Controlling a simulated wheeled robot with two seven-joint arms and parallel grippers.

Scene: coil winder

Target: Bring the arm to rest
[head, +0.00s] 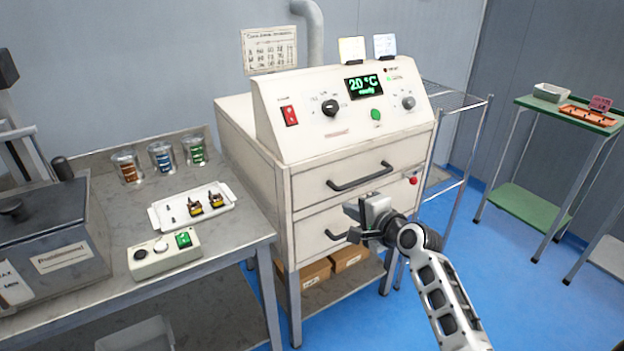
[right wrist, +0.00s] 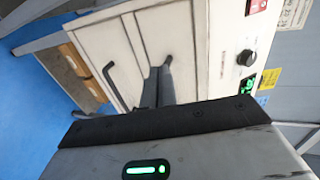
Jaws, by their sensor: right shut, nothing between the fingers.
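My right gripper (head: 362,212) is in front of the cream cabinet (head: 312,192), near its two drawers. In the right wrist view its fingers (right wrist: 158,88) are together and hold nothing. The upper drawer has a dark handle (head: 360,177); the lower drawer's handle (head: 337,235) is partly hidden behind my gripper. Both drawers look closed. I cannot tell from the pictures whether the gripper touches the cabinet front. My left gripper is not in view.
A grey bench (head: 240,232) on the left bears a white tray (head: 228,218), a control box (head: 165,254) and several jars (head: 162,158). A wire rack (head: 462,105) stands right of the cabinet, and a green-topped table (head: 565,118) farther right. Blue floor (head: 500,260) is open between.

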